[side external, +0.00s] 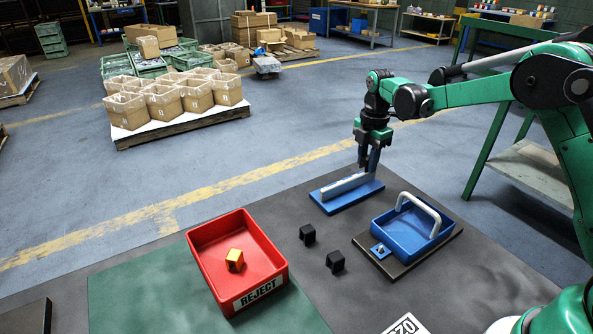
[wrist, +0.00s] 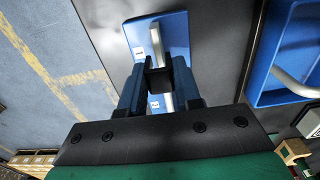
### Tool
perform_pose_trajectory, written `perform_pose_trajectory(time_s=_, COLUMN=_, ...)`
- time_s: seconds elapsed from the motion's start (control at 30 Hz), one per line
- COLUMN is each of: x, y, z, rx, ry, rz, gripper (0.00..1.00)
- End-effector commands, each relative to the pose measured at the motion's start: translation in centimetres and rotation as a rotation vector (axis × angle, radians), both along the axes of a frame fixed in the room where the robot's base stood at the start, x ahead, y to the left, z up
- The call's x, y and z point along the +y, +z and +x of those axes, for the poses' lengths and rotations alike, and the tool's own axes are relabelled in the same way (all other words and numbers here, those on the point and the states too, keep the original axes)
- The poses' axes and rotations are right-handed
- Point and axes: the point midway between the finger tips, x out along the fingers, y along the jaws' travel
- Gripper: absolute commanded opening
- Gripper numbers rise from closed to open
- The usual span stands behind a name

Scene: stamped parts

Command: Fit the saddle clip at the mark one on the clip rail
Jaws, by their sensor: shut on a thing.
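The clip rail, a pale bar (side external: 347,187) on a blue base (side external: 331,207), stands on the dark table; its bar also shows in the wrist view (wrist: 156,42). My gripper (side external: 368,163) points down over the rail's right part. In the wrist view my gripper (wrist: 158,72) is shut on a black saddle clip (wrist: 160,82). The clip overlaps the bar there, between two white labels (wrist: 139,50) and (wrist: 154,102); I cannot read their marks surely. The side view hides the clip, so I cannot tell whether it touches the bar.
Two black blocks (side external: 307,234) and (side external: 335,261) lie loose on the table. A blue tray with a pale handle (side external: 404,232) stands right of the rail. Floor beyond the table is clear near the rail.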

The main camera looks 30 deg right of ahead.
Motion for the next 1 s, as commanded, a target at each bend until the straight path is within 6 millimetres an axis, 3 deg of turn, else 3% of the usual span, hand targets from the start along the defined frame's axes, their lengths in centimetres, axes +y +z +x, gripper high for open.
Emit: perform_pose_trajectory(time_s=1.0, x=0.0, y=-1.2, z=0.0, rx=0.000, ry=0.000, rz=0.000, gripper=0.00)
